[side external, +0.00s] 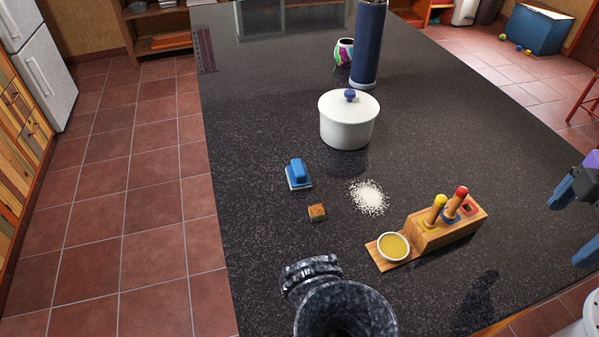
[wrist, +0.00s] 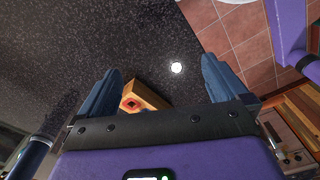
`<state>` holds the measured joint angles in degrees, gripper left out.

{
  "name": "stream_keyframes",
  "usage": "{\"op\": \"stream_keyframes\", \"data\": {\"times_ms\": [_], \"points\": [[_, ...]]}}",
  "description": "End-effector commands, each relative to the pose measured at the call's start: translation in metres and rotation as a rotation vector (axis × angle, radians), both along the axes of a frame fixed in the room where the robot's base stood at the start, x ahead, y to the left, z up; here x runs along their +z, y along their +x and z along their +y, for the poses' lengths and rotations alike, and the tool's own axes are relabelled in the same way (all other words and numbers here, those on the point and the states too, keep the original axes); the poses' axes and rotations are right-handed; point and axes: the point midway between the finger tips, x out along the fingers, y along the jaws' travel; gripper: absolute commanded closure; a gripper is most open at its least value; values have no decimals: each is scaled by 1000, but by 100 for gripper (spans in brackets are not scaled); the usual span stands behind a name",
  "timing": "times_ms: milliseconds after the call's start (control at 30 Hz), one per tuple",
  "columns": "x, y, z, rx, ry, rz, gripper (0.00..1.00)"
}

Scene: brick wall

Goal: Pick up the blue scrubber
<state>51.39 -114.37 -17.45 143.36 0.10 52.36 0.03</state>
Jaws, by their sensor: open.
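The blue scrubber (side external: 298,174) lies on the dark speckled counter (side external: 265,130), left of the white pot and near the counter's left edge. It has a blue handle on a pale base. My gripper (side external: 574,208) is at the right edge of the side view, far right of the scrubber, partly cut off. In the wrist view its two blue fingers (wrist: 160,85) are spread apart with nothing between them. The scrubber does not show in the wrist view.
A tall blue cylinder (side external: 369,45) stands behind.

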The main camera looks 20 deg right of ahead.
Motion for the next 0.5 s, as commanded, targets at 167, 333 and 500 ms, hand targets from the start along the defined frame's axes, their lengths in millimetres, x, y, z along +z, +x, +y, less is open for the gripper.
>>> {"op": "stream_keyframes", "data": {"times_ms": [167,333,500], "points": [[0,0,0,0,0,0,0],[8,15,17,13,0,0,0],[26,57,63,56,-5,-1,0]]}}
